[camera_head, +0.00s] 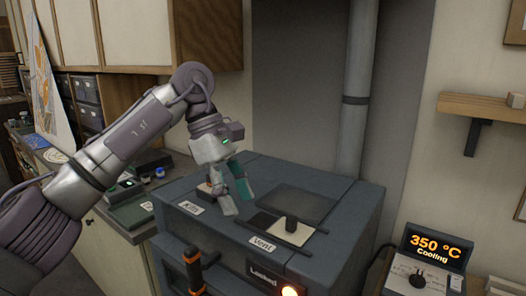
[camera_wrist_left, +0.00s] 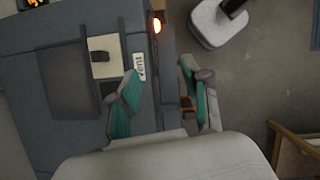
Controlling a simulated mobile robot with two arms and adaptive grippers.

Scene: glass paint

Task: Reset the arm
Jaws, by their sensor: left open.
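My left arm (camera_head: 130,135) reaches in from the left, and my left gripper (camera_head: 238,204) hangs over the top of the grey kiln (camera_head: 335,205). Its teal-padded fingers are spread apart with nothing between them. In the wrist view the open left gripper (camera_wrist_left: 160,78) is over the kiln's front edge, beside the "Vent" label (camera_wrist_left: 139,66). The vent plate (camera_head: 272,232) carries a black knob (camera_head: 291,223) and lies right of the gripper, apart from it. A "Kiln" label (camera_head: 191,208) is partly beside the fingers. My right gripper is not in view.
A display (camera_head: 436,247) at the right reads 350 °C, Cooling. The kiln's front handle (camera_head: 194,272) sticks out. A vertical pipe (camera_head: 356,100) stands behind, and a workbench (camera_head: 130,210) is at left.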

